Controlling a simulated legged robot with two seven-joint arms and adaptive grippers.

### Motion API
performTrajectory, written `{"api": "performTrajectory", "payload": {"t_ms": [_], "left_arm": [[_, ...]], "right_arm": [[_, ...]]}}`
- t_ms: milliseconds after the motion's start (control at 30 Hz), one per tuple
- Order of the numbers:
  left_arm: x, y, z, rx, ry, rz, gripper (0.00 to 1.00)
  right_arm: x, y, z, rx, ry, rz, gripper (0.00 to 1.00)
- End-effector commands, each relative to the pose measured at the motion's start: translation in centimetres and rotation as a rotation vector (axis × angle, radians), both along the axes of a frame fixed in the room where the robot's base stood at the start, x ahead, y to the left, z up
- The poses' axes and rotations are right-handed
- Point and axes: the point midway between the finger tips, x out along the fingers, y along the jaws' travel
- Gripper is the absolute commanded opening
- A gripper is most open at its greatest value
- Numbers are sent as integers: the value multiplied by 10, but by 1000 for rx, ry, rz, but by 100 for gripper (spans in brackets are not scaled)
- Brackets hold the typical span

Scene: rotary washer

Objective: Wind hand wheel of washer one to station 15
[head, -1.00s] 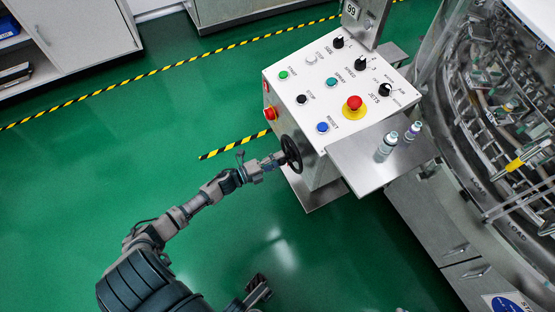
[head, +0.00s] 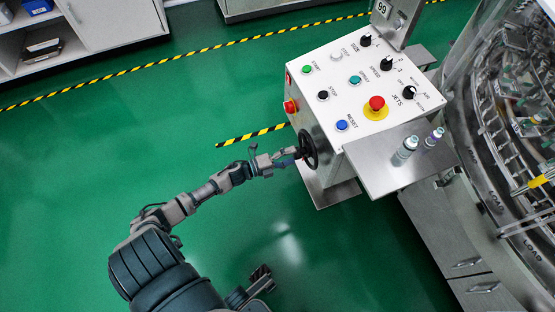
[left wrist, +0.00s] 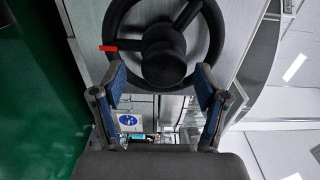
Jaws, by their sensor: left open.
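The black hand wheel (head: 308,149) is on the left side of the white-topped control box (head: 345,66). In the left wrist view the wheel (left wrist: 212,22) shows its rim, spokes and round hub knob (left wrist: 163,58), with a red marker (left wrist: 108,48) to the hub's left. My left gripper (head: 294,156) is close in front of the wheel. In the left wrist view its fingers (left wrist: 161,82) are apart, below the hub knob on either side, with nothing clearly held. A dark part of mine (head: 262,280), perhaps the right gripper, shows at the bottom; its jaws are unclear.
Two small bottles (head: 405,150) stand on the steel side shelf (head: 385,172). A red emergency button (head: 376,103) sits on the panel. The rotary washer (head: 500,130) fills the right. A number plate (head: 382,8) is at the top. Green floor left of the box is clear.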

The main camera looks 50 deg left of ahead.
Motion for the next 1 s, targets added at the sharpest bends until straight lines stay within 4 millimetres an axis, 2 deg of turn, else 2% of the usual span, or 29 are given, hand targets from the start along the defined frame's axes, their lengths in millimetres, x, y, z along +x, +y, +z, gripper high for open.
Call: {"api": "performTrajectory", "payload": {"t_ms": [300, 500, 1000], "left_arm": [[-66, 26, -2, 0, 5, -1, 74], [-91, 36, -2, 1, 4, -2, 74], [-96, 38, -2, 1, 2, -2, 74]], "right_arm": [[0, 0, 1, -1, -3, 0, 0], [0, -1, 1, 0, -3, 0, 0], [2, 0, 1, -2, -4, 0, 0]]}}
